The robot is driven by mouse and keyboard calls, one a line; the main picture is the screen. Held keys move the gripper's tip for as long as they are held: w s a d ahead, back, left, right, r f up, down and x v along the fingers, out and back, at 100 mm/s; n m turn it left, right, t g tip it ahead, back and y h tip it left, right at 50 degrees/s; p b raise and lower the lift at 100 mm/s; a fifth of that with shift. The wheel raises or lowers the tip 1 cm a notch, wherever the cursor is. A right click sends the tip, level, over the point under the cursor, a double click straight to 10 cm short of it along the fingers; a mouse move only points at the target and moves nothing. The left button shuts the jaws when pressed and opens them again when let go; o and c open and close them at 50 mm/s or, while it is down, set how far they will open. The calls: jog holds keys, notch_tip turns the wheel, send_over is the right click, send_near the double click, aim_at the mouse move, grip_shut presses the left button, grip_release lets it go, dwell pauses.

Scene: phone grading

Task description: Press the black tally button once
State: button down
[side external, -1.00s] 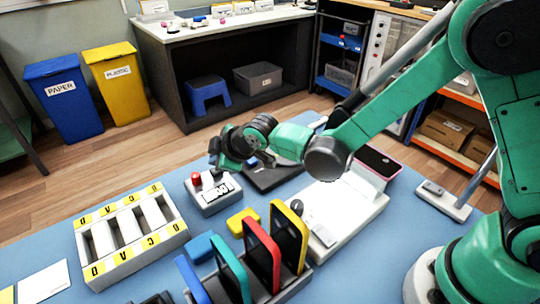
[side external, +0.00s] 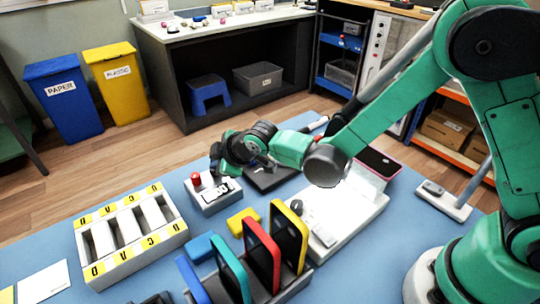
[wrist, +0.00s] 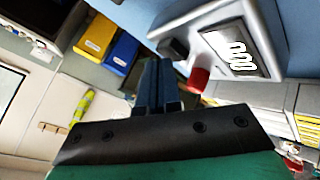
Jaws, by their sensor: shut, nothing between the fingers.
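The tally box (side external: 222,200) is a light grey block with a display, standing on the blue table, and it shows large in the wrist view (wrist: 270,25). A red button (side external: 196,180) rises from its left side and also shows in the wrist view (wrist: 198,80). The black tally button (wrist: 173,47) is visible in the wrist view at the box's edge, close to my fingertips; in the side view my gripper hides it. My gripper (side external: 215,170) is shut and empty, over the back of the box. In the wrist view, its dark fingers (wrist: 155,65) are together. I cannot tell whether they touch the button.
A white tray with lettered yellow labels (side external: 97,270) stands to the left. A rack (side external: 293,285) of coloured phones and yellow and blue blocks (side external: 242,219) are in front.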

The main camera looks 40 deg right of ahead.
jog(key=shift+f, duration=0.2)
jog(key=shift+r, duration=0.15)
dwell(0.4)
jog(key=shift+r, duration=0.75)
jog(key=shift+r, duration=0.1)
jog(key=shift+r, duration=2.4)
